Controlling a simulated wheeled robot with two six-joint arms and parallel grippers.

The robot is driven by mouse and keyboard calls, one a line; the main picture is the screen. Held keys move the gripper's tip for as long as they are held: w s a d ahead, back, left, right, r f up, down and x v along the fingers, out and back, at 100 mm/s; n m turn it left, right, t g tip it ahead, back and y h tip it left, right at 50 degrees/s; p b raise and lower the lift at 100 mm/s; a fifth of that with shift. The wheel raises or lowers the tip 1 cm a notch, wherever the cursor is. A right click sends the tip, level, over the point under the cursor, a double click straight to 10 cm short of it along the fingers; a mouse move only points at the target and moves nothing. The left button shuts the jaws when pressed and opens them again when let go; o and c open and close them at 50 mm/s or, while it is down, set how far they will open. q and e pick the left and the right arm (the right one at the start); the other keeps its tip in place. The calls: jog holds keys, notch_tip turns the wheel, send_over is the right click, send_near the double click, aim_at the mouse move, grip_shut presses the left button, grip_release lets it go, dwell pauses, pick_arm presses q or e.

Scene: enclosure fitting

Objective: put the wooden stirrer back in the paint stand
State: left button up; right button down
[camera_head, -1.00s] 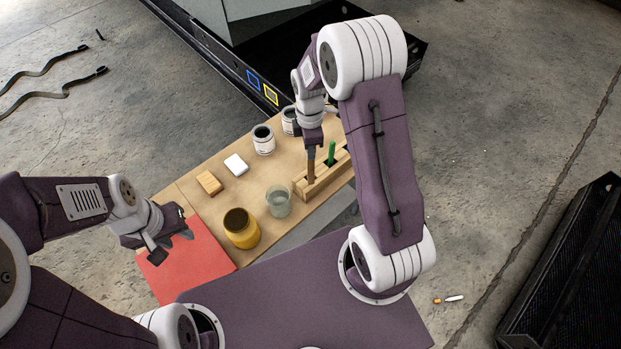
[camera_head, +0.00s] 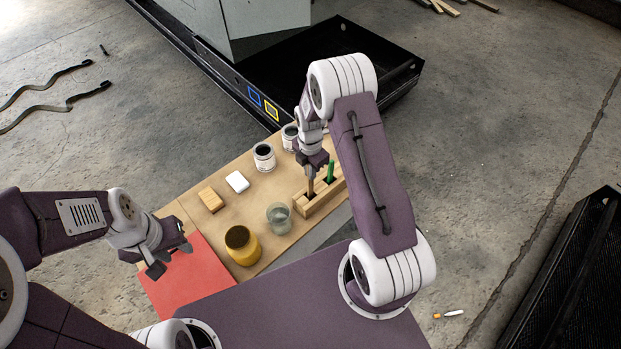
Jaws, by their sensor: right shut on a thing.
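The wooden stirrer (camera_head: 311,187) stands upright in my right gripper (camera_head: 312,173), which is shut on its upper part. Its lower end is at a slot of the wooden paint stand (camera_head: 321,205), and that end is hidden from view. A green-handled tool (camera_head: 331,171) stands in the slot to the right of it. My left gripper (camera_head: 170,262) is open and empty above the red mat (camera_head: 195,284), well away from the stand.
A yellow jar (camera_head: 243,247) and a glass of water (camera_head: 279,217) stand left of the stand. A wooden block (camera_head: 211,200), a white block (camera_head: 237,182) and paint cans (camera_head: 264,157) stand behind them. A black tray (camera_head: 345,50) lies beyond the table.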

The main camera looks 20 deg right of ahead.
aim_at(310, 184)
notch_tip(310, 184, down, 4)
jog(key=shift+r, duration=0.2)
jog(key=shift+f, duration=0.1)
jog(key=c, duration=1.5)
grip_release()
jog(key=shift+s, duration=0.1)
jog(key=shift+c, duration=0.2)
